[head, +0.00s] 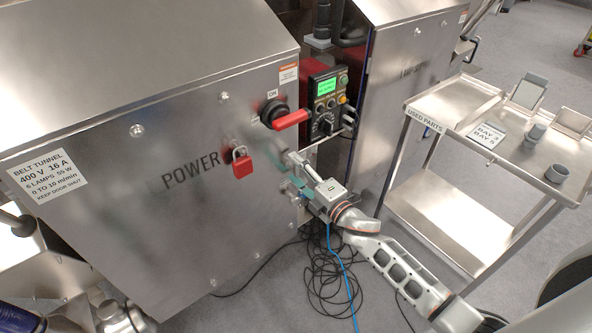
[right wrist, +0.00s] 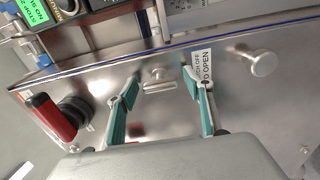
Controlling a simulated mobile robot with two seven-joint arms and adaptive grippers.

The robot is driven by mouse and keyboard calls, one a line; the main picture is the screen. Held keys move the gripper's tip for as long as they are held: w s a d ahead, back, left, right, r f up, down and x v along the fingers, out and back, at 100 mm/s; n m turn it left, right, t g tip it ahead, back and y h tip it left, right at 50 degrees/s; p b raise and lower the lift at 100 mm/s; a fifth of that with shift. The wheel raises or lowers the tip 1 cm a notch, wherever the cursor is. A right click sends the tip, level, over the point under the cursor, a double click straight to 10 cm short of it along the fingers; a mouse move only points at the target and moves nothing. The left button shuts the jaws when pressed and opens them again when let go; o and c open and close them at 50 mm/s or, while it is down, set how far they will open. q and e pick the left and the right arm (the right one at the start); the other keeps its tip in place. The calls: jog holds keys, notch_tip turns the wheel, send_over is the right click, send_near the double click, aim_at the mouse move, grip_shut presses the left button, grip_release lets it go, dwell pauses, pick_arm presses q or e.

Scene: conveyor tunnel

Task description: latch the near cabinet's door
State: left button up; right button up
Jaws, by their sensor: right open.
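The near cabinet (head: 110,170) is brushed steel, with a "POWER" door. On it are a red rotary handle (head: 290,119) at ON and a red padlock (head: 241,162). My right gripper (head: 288,172) is at the door's right edge, below the red handle. In the right wrist view a small T-shaped latch (right wrist: 158,78) shows between and beyond its open fingers, which hold nothing. The red handle (right wrist: 50,117) shows at left there. A blue seal line runs along the door's edge; I cannot tell whether the door is fully closed. My left gripper is not in view.
A round steel knob (right wrist: 258,62) sticks out to the right of the latch. A control box (head: 327,95) with a green screen stands between the cabinets. A steel cart (head: 440,185) stands at right. Black and blue cables (head: 330,275) lie on the floor below my arm.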

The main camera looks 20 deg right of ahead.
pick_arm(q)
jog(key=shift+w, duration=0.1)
pick_arm(e)
jog(key=v, duration=1.2)
jog(key=shift+w, duration=0.1)
pick_arm(q)
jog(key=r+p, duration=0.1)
jog(key=p, duration=0.1)
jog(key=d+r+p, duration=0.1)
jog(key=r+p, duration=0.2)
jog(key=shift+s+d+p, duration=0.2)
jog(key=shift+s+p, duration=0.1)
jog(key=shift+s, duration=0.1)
pick_arm(e)
jog(key=s+a+f+m+g+h, duration=0.1)
jog(key=s+f+m+g, duration=0.2)
jog(key=s+f+m, duration=0.2)
jog(key=s+a+f+m+g+h, duration=0.2)
jog(key=s+f+m, duration=0.4)
jog(key=s+m, duration=0.5)
jog(key=s, duration=0.5)
jog(key=shift+m+g+h, duration=0.3)
jog(key=shift+g, duration=0.1)
jog(key=shift+f, duration=0.1)
